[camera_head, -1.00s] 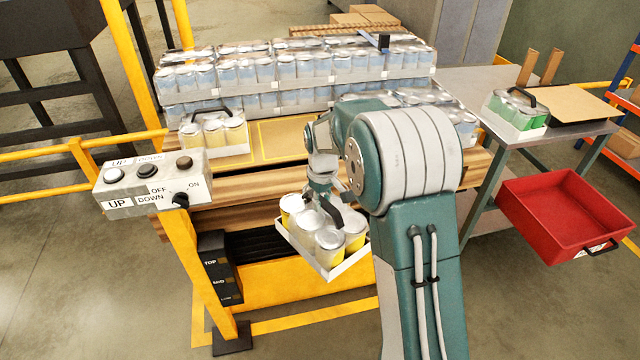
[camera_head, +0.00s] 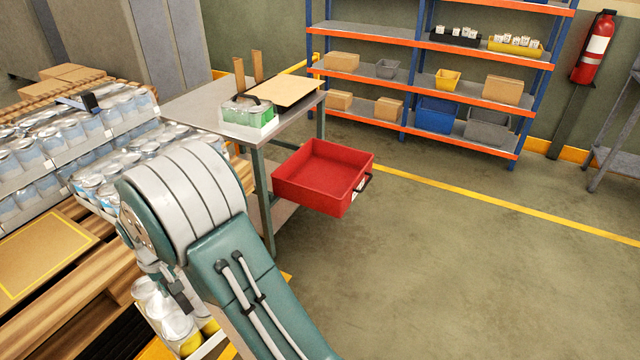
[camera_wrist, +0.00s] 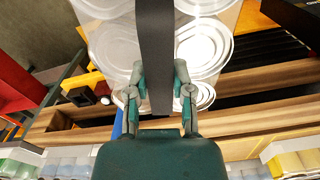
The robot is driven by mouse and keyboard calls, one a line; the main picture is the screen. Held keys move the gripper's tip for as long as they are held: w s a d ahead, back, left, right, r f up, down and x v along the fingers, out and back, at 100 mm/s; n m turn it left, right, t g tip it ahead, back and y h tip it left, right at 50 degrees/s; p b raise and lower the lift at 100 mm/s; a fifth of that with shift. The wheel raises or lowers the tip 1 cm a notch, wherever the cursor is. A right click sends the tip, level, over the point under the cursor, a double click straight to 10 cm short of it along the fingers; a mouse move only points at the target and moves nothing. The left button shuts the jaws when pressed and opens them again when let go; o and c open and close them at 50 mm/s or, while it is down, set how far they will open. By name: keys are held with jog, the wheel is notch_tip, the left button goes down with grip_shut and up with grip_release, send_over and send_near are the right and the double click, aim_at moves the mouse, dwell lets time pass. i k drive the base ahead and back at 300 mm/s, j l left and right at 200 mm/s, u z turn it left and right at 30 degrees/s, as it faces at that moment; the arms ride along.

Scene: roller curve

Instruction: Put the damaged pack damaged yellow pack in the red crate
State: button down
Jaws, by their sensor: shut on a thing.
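The yellow pack (camera_head: 172,316) is a white tray of silver-topped yellow cans with a black handle. It hangs at the lower left in the head view, partly hidden by my arm. My gripper (camera_wrist: 155,97) is shut on the pack's black handle (camera_wrist: 154,40), with can tops on both sides in the wrist view. Any damage cannot be made out. The red crate (camera_head: 308,194) is empty, beside the grey table at the centre of the head view, to the right of my gripper and apart from the pack.
A green can pack (camera_head: 248,116) and a cardboard sheet (camera_head: 283,91) lie on the grey table (camera_head: 192,103). Blue-white can packs (camera_head: 75,130) stack on the pallet at left. Shelves (camera_head: 420,95) stand at the back. The floor (camera_head: 470,270) right of the crate is clear.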

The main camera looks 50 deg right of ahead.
aim_at(327, 186)
jog(key=i+l+z, duration=0.1)
jog(key=z, duration=0.4)
jog(key=i+l+z, duration=0.15)
jog(key=z, duration=0.3)
jog(key=i+l+z, duration=0.15)
jog(key=i+z, duration=0.6)
jog(key=i, duration=0.25)
jog(key=i+j, duration=0.1)
jog(key=i, duration=0.35)
jog(key=i+j+z, duration=0.1)
jog(key=i, duration=0.4)
jog(key=i+j, duration=0.1)
jog(key=i, duration=0.35)
